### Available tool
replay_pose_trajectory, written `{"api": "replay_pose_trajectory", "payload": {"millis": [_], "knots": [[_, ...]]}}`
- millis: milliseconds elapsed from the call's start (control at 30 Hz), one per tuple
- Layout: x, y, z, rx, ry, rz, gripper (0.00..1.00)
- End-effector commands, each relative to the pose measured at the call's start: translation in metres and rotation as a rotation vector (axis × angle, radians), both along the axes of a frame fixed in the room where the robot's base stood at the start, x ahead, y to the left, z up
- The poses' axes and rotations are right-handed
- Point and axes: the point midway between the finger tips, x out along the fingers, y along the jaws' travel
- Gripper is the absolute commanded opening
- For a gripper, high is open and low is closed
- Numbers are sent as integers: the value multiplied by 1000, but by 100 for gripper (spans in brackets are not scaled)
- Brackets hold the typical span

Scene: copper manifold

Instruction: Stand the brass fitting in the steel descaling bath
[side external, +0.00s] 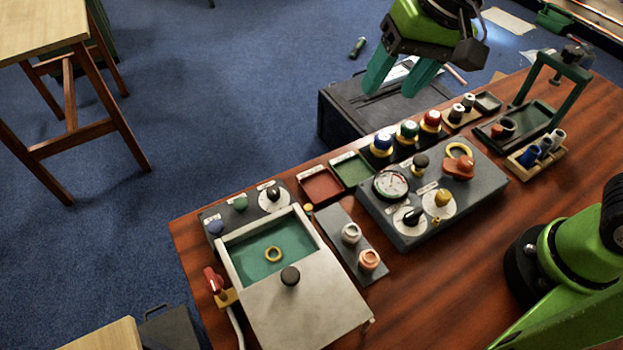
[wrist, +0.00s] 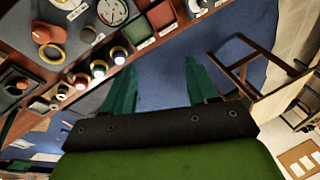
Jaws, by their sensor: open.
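The steel bath (side external: 326,244) stands at the table's front left in the side view. Its flat lid (side external: 300,312), with a dark round knob, covers the near half; green shows in the open far half. A yellow ring (side external: 274,254) lies there. A pale fitting (side external: 351,232) and a copper-coloured fitting (side external: 368,260) stand on a grey plate right of the bath. I cannot tell for sure which piece is the brass fitting. My gripper (side external: 400,84) is open and empty, high beyond the table's back edge, far from the bath; its green fingers show in the wrist view (wrist: 157,72).
A control panel (side external: 400,238) with gauge and knobs stands mid-table. Red (side external: 321,186) and green (side external: 351,169) trays lie behind it, near several coloured caps. A rack of fittings (side external: 536,156) and a green frame (side external: 558,66) stand at right. A red-handled valve (side external: 214,282) is beside the bath.

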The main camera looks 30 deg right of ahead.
Motion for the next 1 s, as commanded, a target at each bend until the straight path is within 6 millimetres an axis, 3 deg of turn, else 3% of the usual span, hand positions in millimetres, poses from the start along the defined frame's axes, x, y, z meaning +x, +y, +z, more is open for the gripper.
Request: {"api": "replay_pose_trajectory", "payload": {"millis": [33, 100, 200, 333, 533, 1000], "knots": [[-7, -31, 7, 17, -52, -25, 58], [-20, -65, 10, 28, -119, -41, 58], [-39, -102, 9, 30, -212, -66, 58], [-59, -133, 2, 17, -305, -91, 58], [-73, -149, -5, -1, -365, -105, 58], [-73, -149, -6, -2, -365, -103, 58]]}}
